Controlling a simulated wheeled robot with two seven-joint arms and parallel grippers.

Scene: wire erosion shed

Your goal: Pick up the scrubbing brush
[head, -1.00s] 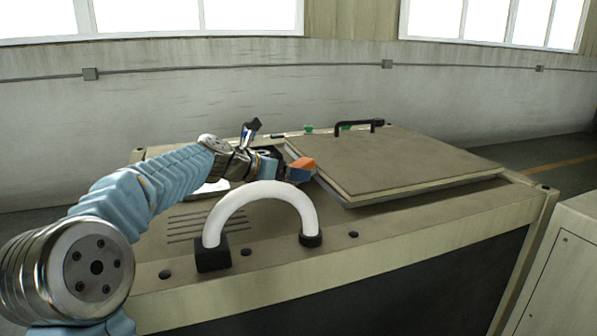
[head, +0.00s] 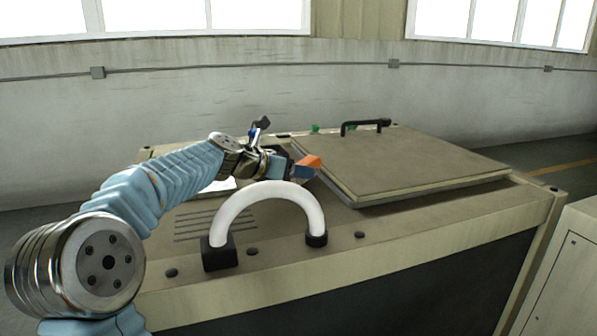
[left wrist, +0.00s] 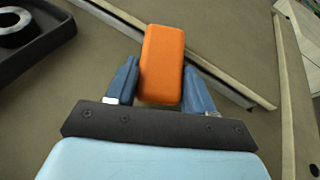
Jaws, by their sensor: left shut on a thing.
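My left gripper (head: 296,169) is shut on the scrubbing brush (head: 309,162), which shows as an orange block. In the left wrist view, the brush (left wrist: 162,62) sits between the two blue fingers of the gripper (left wrist: 160,75), with its long side pointing away from the palm. Bristles are not visible. The gripper is above the machine top, close to the left edge of the raised lid. I cannot tell how far the brush is from the surface under it. My right gripper is not in view.
A white arched handle (head: 268,190) stands in front of my left gripper. The raised lid (head: 410,160) with a black handle (head: 364,125) lies to the right. In the left wrist view, a dark tray (left wrist: 62,32) holds a metal ring (left wrist: 14,26). The lid's top is mostly clear.

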